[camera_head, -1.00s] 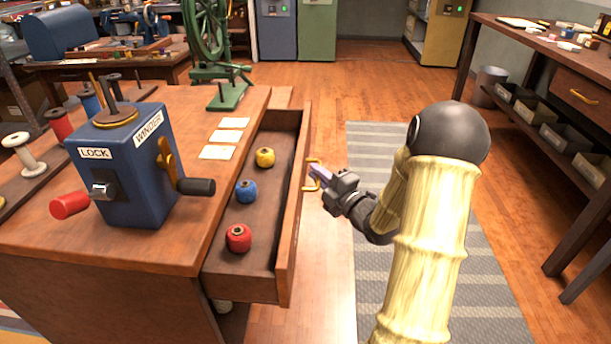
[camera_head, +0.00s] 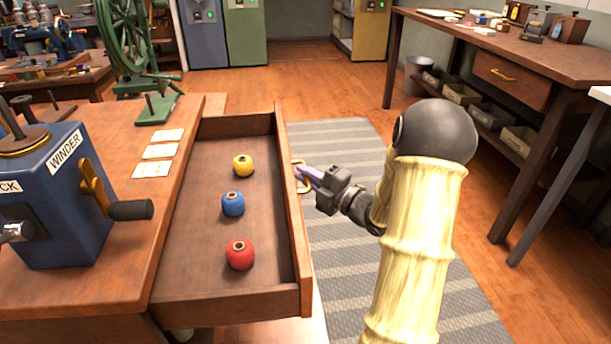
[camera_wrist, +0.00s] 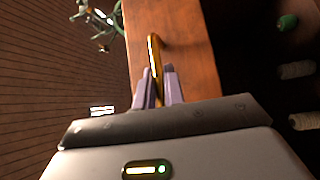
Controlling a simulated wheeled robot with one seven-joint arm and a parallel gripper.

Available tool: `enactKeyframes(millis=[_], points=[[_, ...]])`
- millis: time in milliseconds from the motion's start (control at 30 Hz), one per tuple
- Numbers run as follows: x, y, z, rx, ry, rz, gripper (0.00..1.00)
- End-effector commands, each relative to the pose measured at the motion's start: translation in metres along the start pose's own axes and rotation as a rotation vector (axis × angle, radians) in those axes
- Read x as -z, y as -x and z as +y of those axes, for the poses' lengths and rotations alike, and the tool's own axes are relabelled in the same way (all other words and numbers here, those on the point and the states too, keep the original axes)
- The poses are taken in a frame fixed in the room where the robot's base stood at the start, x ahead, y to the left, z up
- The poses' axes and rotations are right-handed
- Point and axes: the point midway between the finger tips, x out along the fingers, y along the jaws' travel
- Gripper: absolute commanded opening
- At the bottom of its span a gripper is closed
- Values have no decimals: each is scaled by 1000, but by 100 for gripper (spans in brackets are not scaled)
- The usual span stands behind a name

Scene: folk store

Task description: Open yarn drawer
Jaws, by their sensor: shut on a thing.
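The yarn drawer (camera_head: 168,284) is pulled well out of the wooden table. Inside lie a yellow yarn ball (camera_head: 243,165), a blue yarn ball (camera_head: 232,204) and a red yarn ball (camera_head: 240,255), in a loose row. My gripper (camera_head: 302,174) is at the drawer's front panel, shut on the brass handle (camera_head: 301,188). In the wrist view, my purple fingers (camera_wrist: 159,88) sit on both sides of the brass handle (camera_wrist: 154,60), against the wooden drawer front (camera_wrist: 185,50).
A blue winder (camera_head: 55,205) with a crank stands on the table at left, beside paper cards (camera_head: 160,151) and a green wheel machine (camera_head: 130,50). A striped grey rug (camera_head: 345,225) lies on the floor by the drawer. A workbench (camera_head: 470,40) stands at right.

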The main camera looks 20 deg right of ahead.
Motion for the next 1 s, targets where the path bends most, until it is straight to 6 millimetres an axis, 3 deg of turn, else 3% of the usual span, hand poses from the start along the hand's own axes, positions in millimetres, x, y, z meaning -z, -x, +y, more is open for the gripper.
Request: enactKeyframes(millis=[100,133,233,667,1000], points=[[-2,0,2,-4,4,-4,0],[-2,0,2,-4,4,-4,13],[-2,0,2,-3,3,-5,32],[-2,8,1,0,1,-5,32],[-3,66,2,-1,0,-11,32]])
